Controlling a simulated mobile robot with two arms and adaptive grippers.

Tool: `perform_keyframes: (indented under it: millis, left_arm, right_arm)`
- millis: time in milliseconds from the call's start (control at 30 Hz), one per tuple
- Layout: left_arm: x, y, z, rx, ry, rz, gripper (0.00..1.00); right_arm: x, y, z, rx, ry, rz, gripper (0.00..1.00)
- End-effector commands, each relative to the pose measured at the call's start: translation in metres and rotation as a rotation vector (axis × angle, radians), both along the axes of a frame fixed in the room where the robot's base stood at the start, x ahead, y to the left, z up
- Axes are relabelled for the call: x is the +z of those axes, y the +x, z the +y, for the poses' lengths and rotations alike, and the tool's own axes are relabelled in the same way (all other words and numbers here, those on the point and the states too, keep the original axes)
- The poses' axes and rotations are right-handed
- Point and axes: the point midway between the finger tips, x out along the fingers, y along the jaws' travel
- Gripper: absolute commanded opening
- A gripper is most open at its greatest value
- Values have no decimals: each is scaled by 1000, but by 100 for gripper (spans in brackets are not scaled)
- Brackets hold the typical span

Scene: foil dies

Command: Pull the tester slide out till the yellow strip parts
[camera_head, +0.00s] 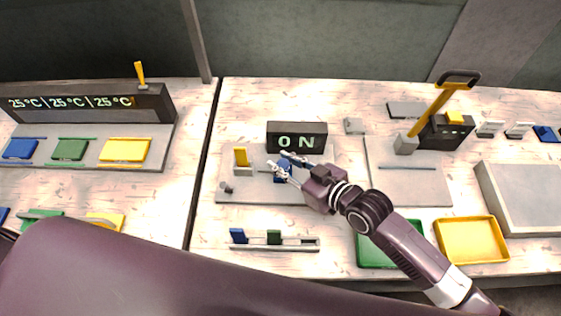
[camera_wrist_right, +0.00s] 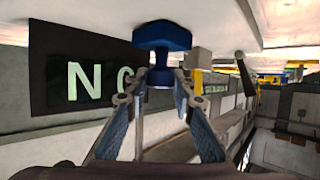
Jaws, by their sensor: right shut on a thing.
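A yellow piece (camera_head: 241,157) stands upright in a small grey holder on the plate, left of the gripper. I cannot tell whether it is the yellow strip, or whether a strip is whole or parted. My left gripper is out of view.
A slotted rack (camera_head: 272,246) with blue and green pieces lies in front. A green tray (camera_head: 375,255) and yellow tray (camera_head: 470,240) are at the front right. A press with a yellow lever (camera_head: 430,112) stands right. A temperature station (camera_head: 85,103) is left.

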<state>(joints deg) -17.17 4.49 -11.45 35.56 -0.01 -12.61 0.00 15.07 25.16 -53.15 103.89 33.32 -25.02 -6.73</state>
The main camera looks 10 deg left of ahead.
Motion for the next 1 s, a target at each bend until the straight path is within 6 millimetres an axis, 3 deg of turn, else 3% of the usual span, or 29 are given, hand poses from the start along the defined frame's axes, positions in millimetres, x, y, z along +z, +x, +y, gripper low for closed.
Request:
perform_keyframes:
  millis: [200,367,800,833,1000]
  left_arm:
    - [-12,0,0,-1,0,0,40]
    - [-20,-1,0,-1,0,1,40]
    - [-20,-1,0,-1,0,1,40]
    - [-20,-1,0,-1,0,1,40]
    - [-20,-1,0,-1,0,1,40]
  right_arm:
    - [-4,9,-39,-2,-7,-4,0]
    - [-3,13,-59,-1,-6,-3,0]
    - [-1,14,-66,-2,-3,1,0]
    - [0,14,-66,-2,-3,1,26]
    - [0,14,-66,-2,-2,0,41]
